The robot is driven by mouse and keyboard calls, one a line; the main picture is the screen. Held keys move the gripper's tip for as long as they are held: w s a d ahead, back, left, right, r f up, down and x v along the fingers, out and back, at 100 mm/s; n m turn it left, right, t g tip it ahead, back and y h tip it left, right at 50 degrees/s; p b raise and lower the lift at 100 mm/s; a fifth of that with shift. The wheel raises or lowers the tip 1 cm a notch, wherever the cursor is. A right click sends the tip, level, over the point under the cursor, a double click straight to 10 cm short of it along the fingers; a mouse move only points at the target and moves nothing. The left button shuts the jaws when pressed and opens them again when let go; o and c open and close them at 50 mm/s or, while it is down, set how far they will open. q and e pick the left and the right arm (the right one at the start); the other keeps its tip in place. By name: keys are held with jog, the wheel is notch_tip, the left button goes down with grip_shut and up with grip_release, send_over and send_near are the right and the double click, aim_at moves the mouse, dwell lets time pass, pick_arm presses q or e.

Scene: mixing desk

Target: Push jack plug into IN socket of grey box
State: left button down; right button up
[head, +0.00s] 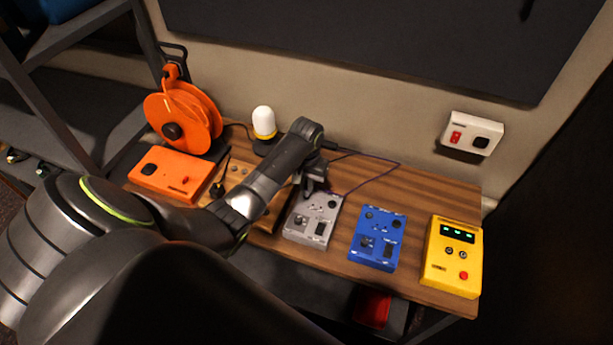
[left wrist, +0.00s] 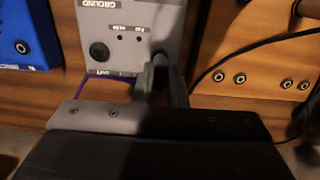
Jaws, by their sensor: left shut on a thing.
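The grey box (head: 312,222) lies on the wooden desk, left of a blue box. In the left wrist view the grey box (left wrist: 142,18) shows a dark round knob and small printed labels. My left gripper (head: 314,186) is at the box's far edge. A thin purple cable (head: 378,176) loops beside the gripper. I cannot tell whether the plug's tip is in the IN socket. My right gripper is not in view.
The blue box (head: 377,238) and a yellow box (head: 453,257) stand to the right. To the left are an orange box (head: 171,174), an orange cable reel (head: 183,116) and a white-topped lamp (head: 264,124). Bare desk (head: 425,188) shows behind the blue and yellow boxes.

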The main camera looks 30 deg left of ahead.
pick_arm(q)
jog(key=shift+f, duration=0.25)
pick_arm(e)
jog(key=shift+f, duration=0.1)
pick_arm(q)
jog(key=c, duration=1.4)
grip_release()
jog(key=shift+r, duration=0.15)
